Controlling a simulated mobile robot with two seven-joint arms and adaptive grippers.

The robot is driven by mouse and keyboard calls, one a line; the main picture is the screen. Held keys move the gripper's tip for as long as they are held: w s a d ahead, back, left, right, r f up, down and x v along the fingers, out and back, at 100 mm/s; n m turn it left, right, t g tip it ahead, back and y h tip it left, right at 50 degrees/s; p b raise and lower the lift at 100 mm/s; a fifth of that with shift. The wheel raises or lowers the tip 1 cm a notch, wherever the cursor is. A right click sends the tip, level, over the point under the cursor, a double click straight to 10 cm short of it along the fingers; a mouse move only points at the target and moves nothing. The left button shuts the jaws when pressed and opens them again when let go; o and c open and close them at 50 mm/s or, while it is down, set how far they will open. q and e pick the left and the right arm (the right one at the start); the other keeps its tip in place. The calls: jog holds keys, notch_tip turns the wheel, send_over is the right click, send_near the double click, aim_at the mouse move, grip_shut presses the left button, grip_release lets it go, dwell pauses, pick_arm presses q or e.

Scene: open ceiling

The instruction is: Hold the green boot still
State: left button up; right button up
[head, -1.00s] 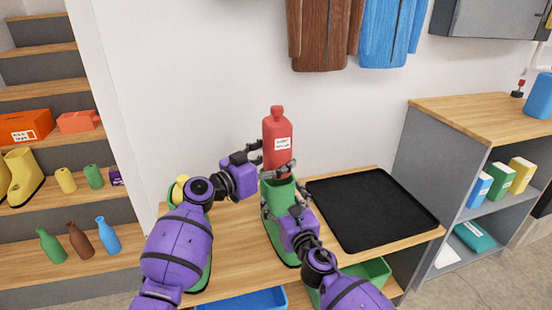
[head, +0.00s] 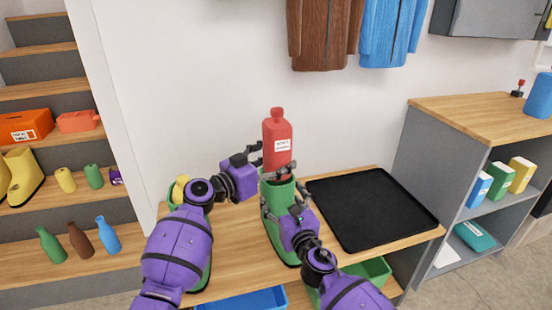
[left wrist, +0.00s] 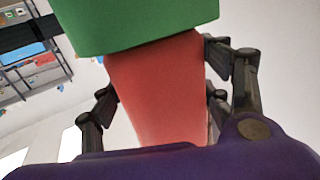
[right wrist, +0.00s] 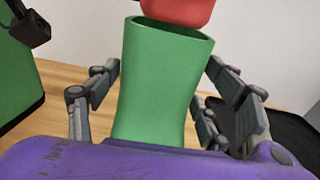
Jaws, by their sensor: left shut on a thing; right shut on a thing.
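The green boot (head: 277,222) stands upright on the wooden bench. My right gripper (head: 282,207) is shut around its shaft; the right wrist view shows the fingers on both sides of the green shaft (right wrist: 162,85). A red bottle (head: 277,143) with a white label is upright at the boot's opening, its lower end at or just inside the rim. My left gripper (head: 265,160) is shut on the bottle; the left wrist view shows its fingers on both sides of the red body (left wrist: 158,85).
A second green boot (head: 203,268), mostly hidden by my left arm, stands on the bench (head: 235,235) to the left. A black tray (head: 372,208) lies right of the held boot. Blue (head: 245,301) and green (head: 376,271) bins sit below. Jackets hang above.

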aim_at(277, 133)
pick_arm(q)
jog(key=shift+f, duration=0.95)
jog(key=o, duration=1.2)
jog(key=shift+f, duration=0.1)
jog(key=shift+c, duration=0.2)
jog(key=shift+o, duration=0.6)
jog(key=shift+a+f, duration=0.1)
jog(key=r, duration=1)
jog(key=shift+d+r, duration=0.2)
jog(key=shift+r, duration=0.1)
pick_arm(e)
jog(key=o, duration=1.6)
